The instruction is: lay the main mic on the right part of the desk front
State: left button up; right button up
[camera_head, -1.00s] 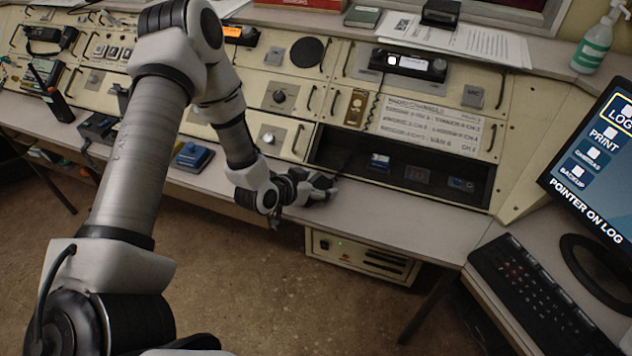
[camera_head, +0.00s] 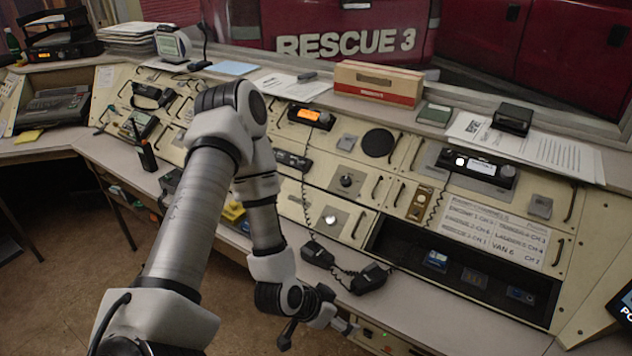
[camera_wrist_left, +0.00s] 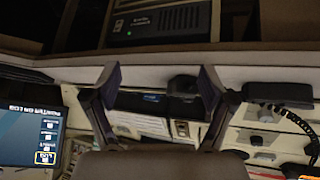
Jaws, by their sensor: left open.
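Two dark hand mics with coiled cords lie on the desk front (camera_head: 455,318). The right-hand mic (camera_head: 370,278) lies below the left end of the dark recess; the other mic (camera_head: 318,253) lies to its left. I cannot read which is the main one. My left gripper (camera_head: 318,331) is open and empty, in front of the desk edge and apart from both mics. In the left wrist view, one mic (camera_wrist_left: 183,85) shows between the spread fingers, beyond them, and a longer dark mic (camera_wrist_left: 262,88) lies to the right. My right gripper is out of view.
A radio with a white light (camera_head: 477,168) and a radio with an orange display (camera_head: 310,116) sit on the console. The desk front right of the mics is clear. A monitor (camera_head: 622,305) stands at the far right. A cabinet (camera_wrist_left: 158,24) is under the desk.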

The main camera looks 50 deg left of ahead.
pick_arm(q)
jog(key=s+d+f+n+g+y, duration=0.1)
jog(key=s+d+f+g, duration=0.2)
jog(key=s+f, duration=0.2)
jog(key=s+d+f+n+g+y, duration=0.1)
jog(key=s+d+f+g, duration=0.2)
jog(key=s, duration=0.7)
notch_tip(320, 180, down, 2)
jog(key=shift+f+g, duration=0.1)
jog(key=shift+g, duration=0.6)
jog(key=shift+w, duration=0.1)
